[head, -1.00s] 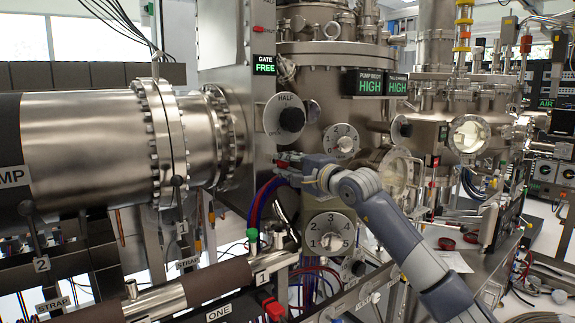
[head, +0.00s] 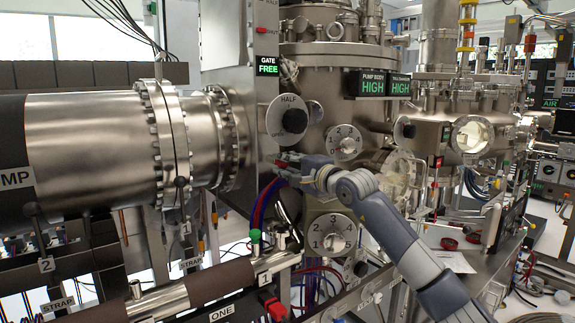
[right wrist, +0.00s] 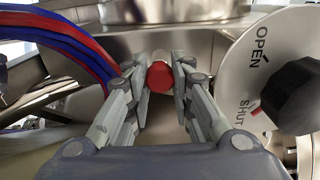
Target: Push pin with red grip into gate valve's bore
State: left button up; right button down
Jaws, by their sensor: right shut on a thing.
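The pin's red grip (right wrist: 160,78) is between the two fingers of my right gripper (right wrist: 159,82) in the right wrist view, and the fingers are shut on it. Its shaft and the bore are hidden from me. In the head view my right gripper (head: 288,164) is at the lower right side of the gate valve (head: 226,110), a tall flat metal housing. A little red shows at its tips. I cannot tell how deep the pin sits. My left gripper is not in view.
A round dial marked OPEN and SHUT (right wrist: 250,65) with a black knob is close right of my right gripper in the wrist view. Red and blue hoses (right wrist: 78,45) are close on the left. A HALF dial (head: 287,119) is above the gripper in the head view.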

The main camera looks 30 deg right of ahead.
jog(key=shift+w, duration=0.15)
dwell(0.4)
jog(key=c, duration=1.3)
grip_release()
jog(key=shift+s+d+f+b, duration=0.1)
jog(key=shift+s+b, duration=0.25)
jog(key=shift+b, duration=0.1)
jog(key=shift+s+d+b, duration=0.15)
jog(key=shift+s+b, duration=1.4)
jog(key=shift+s, duration=0.5)
jog(key=shift+s+b, duration=0.7)
jog(key=shift+s, duration=0.4)
